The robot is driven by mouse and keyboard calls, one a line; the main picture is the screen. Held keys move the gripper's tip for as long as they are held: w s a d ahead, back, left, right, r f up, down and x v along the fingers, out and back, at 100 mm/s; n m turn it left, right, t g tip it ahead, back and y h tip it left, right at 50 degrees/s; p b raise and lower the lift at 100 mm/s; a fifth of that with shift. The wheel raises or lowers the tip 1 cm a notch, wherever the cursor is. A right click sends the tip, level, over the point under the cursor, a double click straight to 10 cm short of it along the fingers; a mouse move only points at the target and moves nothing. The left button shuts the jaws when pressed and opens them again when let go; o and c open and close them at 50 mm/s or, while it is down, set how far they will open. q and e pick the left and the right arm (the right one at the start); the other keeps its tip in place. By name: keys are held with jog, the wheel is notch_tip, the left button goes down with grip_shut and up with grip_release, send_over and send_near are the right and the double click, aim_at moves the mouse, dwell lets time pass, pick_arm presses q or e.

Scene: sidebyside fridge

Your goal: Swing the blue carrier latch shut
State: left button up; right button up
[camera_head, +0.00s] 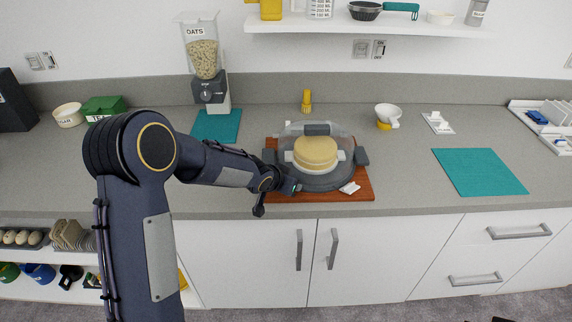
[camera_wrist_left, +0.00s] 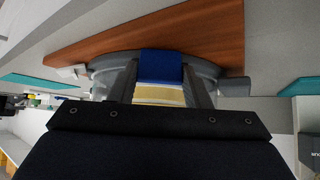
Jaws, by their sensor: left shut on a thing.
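The cake carrier (camera_head: 334,183) has a grey base and a clear lid with a round yellow cake inside. It stands on a red-brown wooden board (camera_head: 362,196). My left gripper (camera_head: 292,187) is at the front left of the carrier. In the left wrist view the blue latch (camera_wrist_left: 161,65) lies between the two fingers of my left gripper (camera_wrist_left: 160,76), which is shut on it. The yellow cake shows just behind the latch. In the head view the gripper mostly hides the latch, and I cannot tell its angle there. My right gripper is not in view.
A small white piece (camera_head: 350,188) lies at the board's front right. An oats dispenser (camera_head: 207,75) stands behind left on a teal mat (camera_head: 216,126). A white and yellow cup (camera_head: 388,115) stands behind right. The counter between the board and the right teal mat (camera_head: 480,172) is clear.

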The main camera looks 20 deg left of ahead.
pick_arm(q)
jog(key=shift+w+d+r+g+y+p, duration=0.1)
jog(key=shift+w+r+g+y+p, duration=0.35)
jog(key=shift+g+p, duration=0.55)
jog(key=shift+w+d+f+g+p, duration=0.15)
jog(key=shift+g+p, duration=0.25)
jog(key=shift+p, duration=0.3)
jog(key=shift+w+g+y+p, duration=0.2)
jog(key=shift+g+y+p, duration=0.1)
jog(key=shift+g, duration=0.4)
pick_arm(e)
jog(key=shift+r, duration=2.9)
pick_arm(q)
jog(key=o, duration=1)
jog(key=shift+w, duration=0.1)
